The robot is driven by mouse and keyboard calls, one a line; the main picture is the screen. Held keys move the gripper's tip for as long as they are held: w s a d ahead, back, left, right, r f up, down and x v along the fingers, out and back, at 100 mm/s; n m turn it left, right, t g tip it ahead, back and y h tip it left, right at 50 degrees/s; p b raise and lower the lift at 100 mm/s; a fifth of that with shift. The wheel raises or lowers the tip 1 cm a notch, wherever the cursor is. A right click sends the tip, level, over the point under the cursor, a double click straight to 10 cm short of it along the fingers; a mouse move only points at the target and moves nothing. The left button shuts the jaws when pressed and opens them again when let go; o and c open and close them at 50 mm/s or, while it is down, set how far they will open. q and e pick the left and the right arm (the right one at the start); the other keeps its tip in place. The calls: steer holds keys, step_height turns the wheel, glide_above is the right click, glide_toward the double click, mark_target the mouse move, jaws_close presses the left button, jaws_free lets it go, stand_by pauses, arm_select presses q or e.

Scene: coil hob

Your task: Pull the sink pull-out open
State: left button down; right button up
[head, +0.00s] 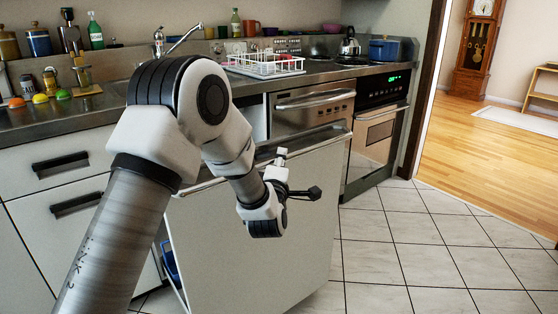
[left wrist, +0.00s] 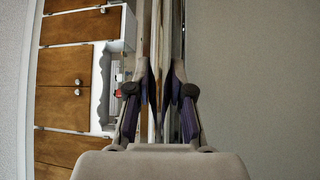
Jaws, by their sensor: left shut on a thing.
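The sink pull-out (head: 265,265) is a tall pale front panel under the counter. It stands out from the cabinet line, with a gap along its left side. A long metal bar handle (head: 330,139) runs along its top edge. My left gripper (head: 284,180) is at this bar; its fingertips are mostly hidden behind my wrist in the head view. In the left wrist view my left gripper (left wrist: 160,90) has its two dark-padded fingers closed around the bar, with the plain panel (left wrist: 255,75) to the right. My right gripper is not in view.
A blue item (head: 169,262) shows inside the gap on the pull-out's left. The steel dishwasher-like front (head: 312,107) and the oven (head: 380,125) stand to the right. A white dish rack (head: 264,65) is on the counter. The tiled floor (head: 400,250) to the right is clear.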

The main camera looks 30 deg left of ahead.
arm_select(q)
steer(key=shift+s+d+f, duration=0.1)
steer(key=shift+s+d, duration=0.05)
steer(key=shift+d, duration=0.15)
steer(key=c, duration=1)
jaws_free()
steer(key=shift+a, duration=0.1)
steer(key=shift+c, duration=0.2)
steer(key=v, duration=1.2)
